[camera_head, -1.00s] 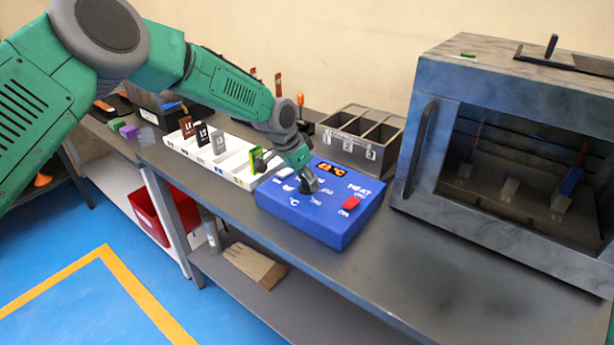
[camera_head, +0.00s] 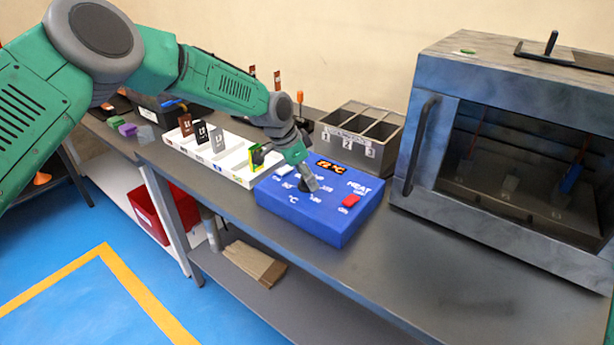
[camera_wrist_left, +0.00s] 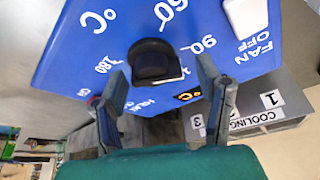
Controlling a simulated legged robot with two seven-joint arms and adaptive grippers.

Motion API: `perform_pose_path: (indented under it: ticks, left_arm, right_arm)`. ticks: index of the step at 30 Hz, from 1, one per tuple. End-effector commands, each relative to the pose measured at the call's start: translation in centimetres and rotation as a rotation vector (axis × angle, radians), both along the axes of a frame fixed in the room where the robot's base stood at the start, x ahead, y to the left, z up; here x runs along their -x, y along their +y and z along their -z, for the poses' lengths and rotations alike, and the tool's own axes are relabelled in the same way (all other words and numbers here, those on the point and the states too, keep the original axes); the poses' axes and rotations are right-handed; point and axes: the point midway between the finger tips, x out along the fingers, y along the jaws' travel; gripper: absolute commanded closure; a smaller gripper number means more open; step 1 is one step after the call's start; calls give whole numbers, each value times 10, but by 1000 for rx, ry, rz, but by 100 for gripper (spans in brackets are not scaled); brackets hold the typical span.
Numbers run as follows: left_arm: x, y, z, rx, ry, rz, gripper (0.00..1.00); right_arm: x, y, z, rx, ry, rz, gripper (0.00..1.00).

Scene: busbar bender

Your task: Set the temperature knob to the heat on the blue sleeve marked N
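The blue control box (camera_head: 330,233) stands on the bench with a dial, an orange display (camera_head: 332,168) and a red HEAT switch (camera_head: 351,200). In the head view my left gripper (camera_head: 307,180) partly covers the dial. A blue sleeve (camera_head: 571,178) is inside the oven; its letter is unreadable. My right gripper is not in view.
The oven (camera_head: 480,215) stands right of the box. A three-slot cooling bin (camera_head: 345,148) is behind it. The front right of the bench is clear.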

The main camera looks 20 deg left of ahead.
Motion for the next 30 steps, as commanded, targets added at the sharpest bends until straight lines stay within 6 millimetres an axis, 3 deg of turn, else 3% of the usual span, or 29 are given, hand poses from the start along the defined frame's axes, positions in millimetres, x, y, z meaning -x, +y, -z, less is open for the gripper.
perform_pose_path:
  ticks: [11, 24, 30]
  left_arm:
    - [2, 1, -5, 1, 2, 0, 39]
    - [22, 26, -82, 2, 1, 0, 39]
    - [27, 33, -104, 1, 3, 0, 39]
  right_arm:
    - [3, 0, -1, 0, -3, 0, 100]
    - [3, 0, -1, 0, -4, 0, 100]
    - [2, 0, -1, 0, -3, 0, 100]
